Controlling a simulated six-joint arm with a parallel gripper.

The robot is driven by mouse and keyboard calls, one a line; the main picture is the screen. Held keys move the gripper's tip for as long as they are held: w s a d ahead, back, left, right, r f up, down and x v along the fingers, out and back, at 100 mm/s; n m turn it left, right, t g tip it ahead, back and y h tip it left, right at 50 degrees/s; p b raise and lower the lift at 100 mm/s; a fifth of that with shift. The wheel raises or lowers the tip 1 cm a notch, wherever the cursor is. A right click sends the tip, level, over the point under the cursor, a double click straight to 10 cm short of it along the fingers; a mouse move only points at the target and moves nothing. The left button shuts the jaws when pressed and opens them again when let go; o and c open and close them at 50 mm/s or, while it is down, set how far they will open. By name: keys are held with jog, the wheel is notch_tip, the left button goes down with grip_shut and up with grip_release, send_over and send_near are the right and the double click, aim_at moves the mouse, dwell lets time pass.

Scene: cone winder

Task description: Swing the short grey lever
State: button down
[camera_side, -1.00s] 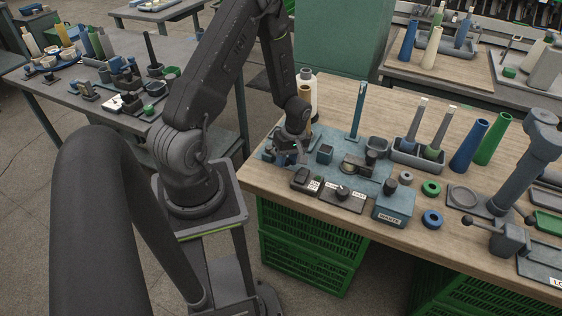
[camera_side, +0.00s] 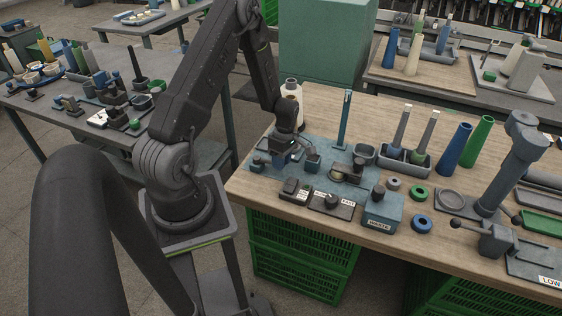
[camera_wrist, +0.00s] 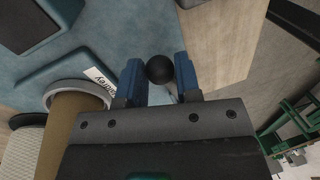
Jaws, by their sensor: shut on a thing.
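A black ball knob (camera_wrist: 159,69) sits between the two blue finger pads of my gripper (camera_wrist: 160,80) in the wrist view. I take it for the knob of the short grey lever; its shaft is mostly hidden behind my gripper. My gripper is shut on the knob. In the side view my gripper (camera_side: 296,152) is low over the left end of the blue machine plate (camera_side: 322,148). The lever cannot be made out there behind my gripper.
A thin blue post (camera_side: 345,120) rises right of my gripper. A white cone (camera_side: 291,92) stands behind. In the wrist view a brown tube (camera_wrist: 68,130) is close at the left.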

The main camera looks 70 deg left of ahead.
dwell(0.3)
jog(key=c, duration=0.8)
grip_release()
jog(key=shift+r, duration=0.1)
notch_tip(320, 180, up, 13)
jog(key=w+a, duration=0.1)
jog(key=w, duration=0.1)
jog(key=shift+a+r, duration=0.2)
jog(key=shift+a, duration=0.15)
jog(key=shift+w+d+r, duration=0.1)
jog(key=d+r+m+t+y, duration=0.1)
jog(key=d+r+m+t, duration=0.1)
jog(key=d+r+m, duration=0.6)
jog(key=s+d+r+m+t, duration=0.2)
jog(key=s+d+r+m, duration=0.4)
jog(key=d+m, duration=0.2)
jog(key=s+d+r+m+t, duration=0.3)
jog(key=s+d+r+m, duration=0.3)
jog(key=d+m, duration=0.3)
jog(key=shift+d, duration=0.2)
